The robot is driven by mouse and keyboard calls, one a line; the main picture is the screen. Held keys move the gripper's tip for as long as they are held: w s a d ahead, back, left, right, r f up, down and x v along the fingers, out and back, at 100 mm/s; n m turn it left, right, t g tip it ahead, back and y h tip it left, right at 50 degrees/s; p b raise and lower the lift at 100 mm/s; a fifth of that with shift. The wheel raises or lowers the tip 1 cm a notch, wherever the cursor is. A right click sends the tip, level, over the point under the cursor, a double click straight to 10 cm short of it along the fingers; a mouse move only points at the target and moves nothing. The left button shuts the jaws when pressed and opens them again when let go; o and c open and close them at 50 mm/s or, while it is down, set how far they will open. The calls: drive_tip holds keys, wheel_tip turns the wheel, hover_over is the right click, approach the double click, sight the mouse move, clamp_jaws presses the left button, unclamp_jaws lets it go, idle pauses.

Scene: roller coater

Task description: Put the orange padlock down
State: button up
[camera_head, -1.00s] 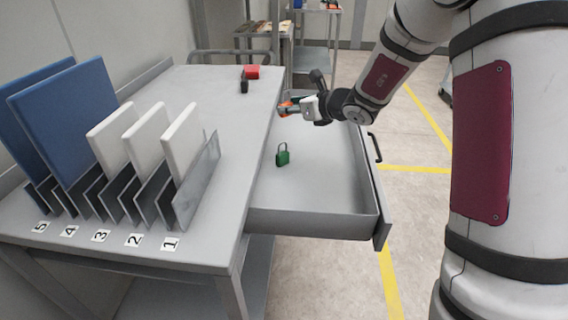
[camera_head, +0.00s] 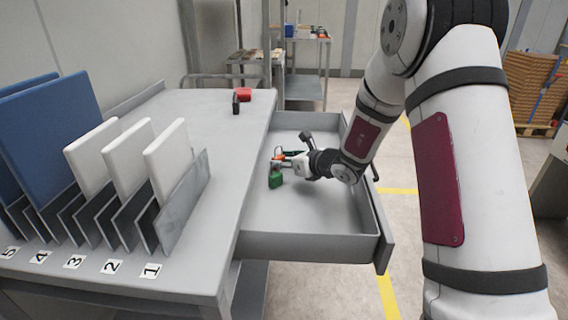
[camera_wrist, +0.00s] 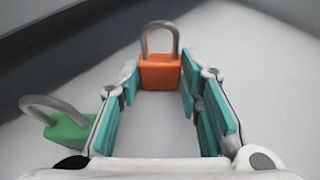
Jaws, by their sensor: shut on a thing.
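The orange padlock (camera_wrist: 160,73) is between the fingertips of my gripper (camera_wrist: 158,80) in the wrist view, its grey shackle pointing away from the gripper. In the head view my gripper (camera_head: 291,160) is low inside the open drawer (camera_head: 310,246), and the orange padlock (camera_head: 279,157) shows only as a small patch at the fingers. I cannot tell whether the padlock touches the drawer floor. The green padlock (camera_head: 275,178) stands in the drawer just in front of the gripper. It also shows left of the fingers in the wrist view (camera_wrist: 68,131).
The grey table (camera_head: 215,135) borders the drawer on the left. A red object (camera_head: 243,94) and a black object (camera_head: 236,106) stand at its far edge. Slots with white and blue panels (camera_head: 85,160) fill its near left. The drawer floor nearer the camera is clear.

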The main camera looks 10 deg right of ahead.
drive_tip(key=shift+f, duration=0.1)
drive_tip(key=o, duration=0.9)
drive_tip(key=shift+o, duration=0.2)
drive_tip(key=shift+r, duration=0.25)
drive_tip(key=p+v, duration=0.2)
drive_tip(key=v, duration=1)
drive_tip(key=shift+d+f, duration=0.1)
